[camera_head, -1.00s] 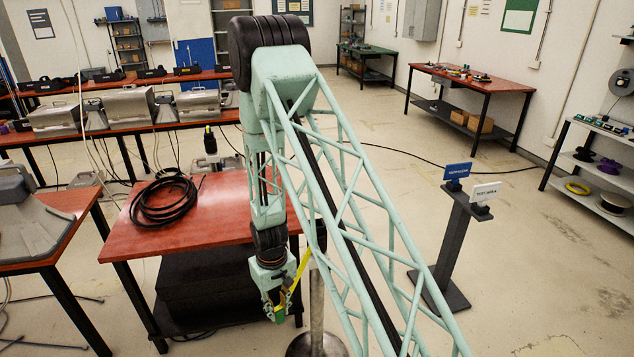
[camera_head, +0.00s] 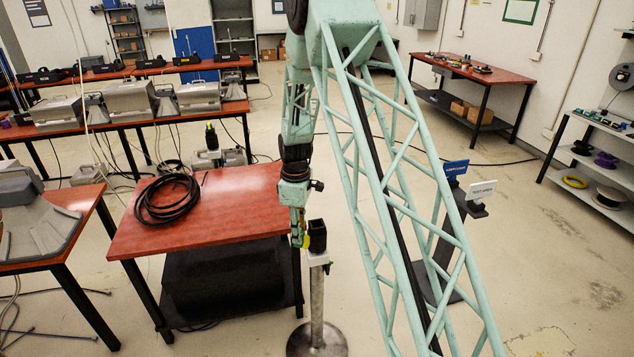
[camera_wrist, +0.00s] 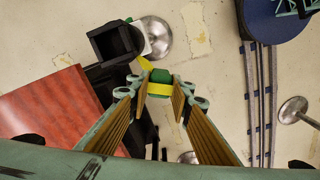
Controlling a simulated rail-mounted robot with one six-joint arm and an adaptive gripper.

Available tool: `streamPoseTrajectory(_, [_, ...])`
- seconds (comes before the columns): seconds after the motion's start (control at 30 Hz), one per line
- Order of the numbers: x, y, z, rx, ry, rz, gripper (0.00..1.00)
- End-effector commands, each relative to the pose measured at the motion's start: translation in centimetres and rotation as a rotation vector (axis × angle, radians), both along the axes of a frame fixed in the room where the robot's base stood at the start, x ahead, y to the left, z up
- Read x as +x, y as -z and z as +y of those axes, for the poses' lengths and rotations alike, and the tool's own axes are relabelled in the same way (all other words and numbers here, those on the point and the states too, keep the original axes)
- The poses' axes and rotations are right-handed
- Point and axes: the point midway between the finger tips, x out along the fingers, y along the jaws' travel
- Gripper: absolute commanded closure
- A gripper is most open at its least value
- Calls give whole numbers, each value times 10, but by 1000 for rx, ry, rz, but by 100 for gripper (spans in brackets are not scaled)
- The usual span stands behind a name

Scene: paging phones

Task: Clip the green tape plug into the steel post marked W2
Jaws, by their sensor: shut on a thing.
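The green plug with a yellow band (camera_wrist: 159,84) is between the fingertips of my gripper (camera_wrist: 161,90), which is shut on it. A strip of yellow tape (camera_wrist: 146,64) runs from the plug toward a post head. In the head view my gripper (camera_head: 299,228) hangs just left of a steel post (camera_head: 317,300). The post has a black open-topped box (camera_head: 317,236) and a white part below it. The box also shows in the wrist view (camera_wrist: 113,43), up and left of the plug and apart from it. I cannot read any W2 mark.
A red table (camera_head: 225,215) with a coil of black cable (camera_head: 166,200) stands left of the post. A dark stand with blue and white signs (camera_head: 482,190) is to the right. The wrist view shows another round metal base (camera_wrist: 293,110) and floor rails (camera_wrist: 262,110).

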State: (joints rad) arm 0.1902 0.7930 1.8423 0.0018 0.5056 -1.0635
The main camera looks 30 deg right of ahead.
Motion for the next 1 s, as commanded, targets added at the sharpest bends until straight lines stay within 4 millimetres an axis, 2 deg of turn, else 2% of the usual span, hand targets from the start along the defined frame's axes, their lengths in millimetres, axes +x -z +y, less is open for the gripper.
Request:
streamPoseTrajectory(0.03, [4,-16,-9,-1,-31,-2,91])
streamPoseTrajectory(0.5, [27,-122,-72,-2,-364,-3,91])
streamPoseTrajectory(0.7, [29,-144,-86,-1,-439,0,91])
streamPoseTrajectory(1.0, [30,-149,-89,0,-461,1,91])
